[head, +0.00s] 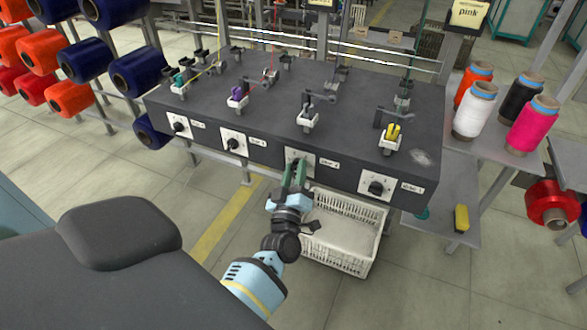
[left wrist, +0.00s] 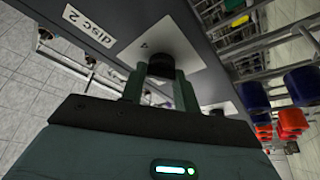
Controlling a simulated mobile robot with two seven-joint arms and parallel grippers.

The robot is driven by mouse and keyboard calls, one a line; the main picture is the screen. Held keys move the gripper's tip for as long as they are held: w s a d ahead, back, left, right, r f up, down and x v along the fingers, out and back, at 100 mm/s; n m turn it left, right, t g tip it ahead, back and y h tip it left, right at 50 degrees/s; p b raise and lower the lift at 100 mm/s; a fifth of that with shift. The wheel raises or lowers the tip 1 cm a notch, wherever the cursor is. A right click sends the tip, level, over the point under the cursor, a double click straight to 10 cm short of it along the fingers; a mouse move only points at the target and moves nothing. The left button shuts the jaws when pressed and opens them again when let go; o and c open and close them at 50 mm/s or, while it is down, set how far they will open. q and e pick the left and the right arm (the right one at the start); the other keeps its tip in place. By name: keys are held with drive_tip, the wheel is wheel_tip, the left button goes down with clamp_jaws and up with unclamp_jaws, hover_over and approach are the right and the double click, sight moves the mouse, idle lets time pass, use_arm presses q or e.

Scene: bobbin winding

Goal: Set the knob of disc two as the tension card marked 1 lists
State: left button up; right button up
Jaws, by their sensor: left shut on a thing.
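The black knob of disc two shows in the left wrist view (left wrist: 161,65), on a pale dial plate (left wrist: 178,42) beside a label reading "disc 2" (left wrist: 88,30). A small mark, perhaps a 4, shows on the plate; the knob's pointer is not readable. My left gripper (head: 297,170) reaches the front of the dark machine box (head: 345,172). Its green fingers are shut on the knob, one on each side, in the left wrist view (left wrist: 160,85). In the head view, gripper and fingers hide this knob. I cannot make out a tension card marked 1. My right gripper is not in view.
Other knobs sit on the same front: one at right (head: 376,187), two at left (head: 233,143) (head: 179,125). A white crate (head: 345,270) stands below. Thread cones (head: 475,110) stand on a shelf at right.

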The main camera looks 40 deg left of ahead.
use_arm(q)
drive_tip(key=n+g+p, duration=0.1)
drive_tip(key=n, duration=0.2)
drive_tip(key=shift+r+y, duration=0.15)
drive_tip(key=shift+y, duration=0.15)
drive_tip(key=shift+d+n+g+p, duration=0.1)
drive_tip(key=shift+n+g+p, duration=0.4)
drive_tip(key=shift+n, duration=0.7)
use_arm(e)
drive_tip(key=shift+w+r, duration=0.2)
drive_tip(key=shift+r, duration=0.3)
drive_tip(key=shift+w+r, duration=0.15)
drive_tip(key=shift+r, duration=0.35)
use_arm(q)
drive_tip(key=o, duration=1)
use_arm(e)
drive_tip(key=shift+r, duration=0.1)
use_arm(q)
drive_tip(key=shift+s+f, duration=0.1)
drive_tip(key=shift+f, duration=0.1)
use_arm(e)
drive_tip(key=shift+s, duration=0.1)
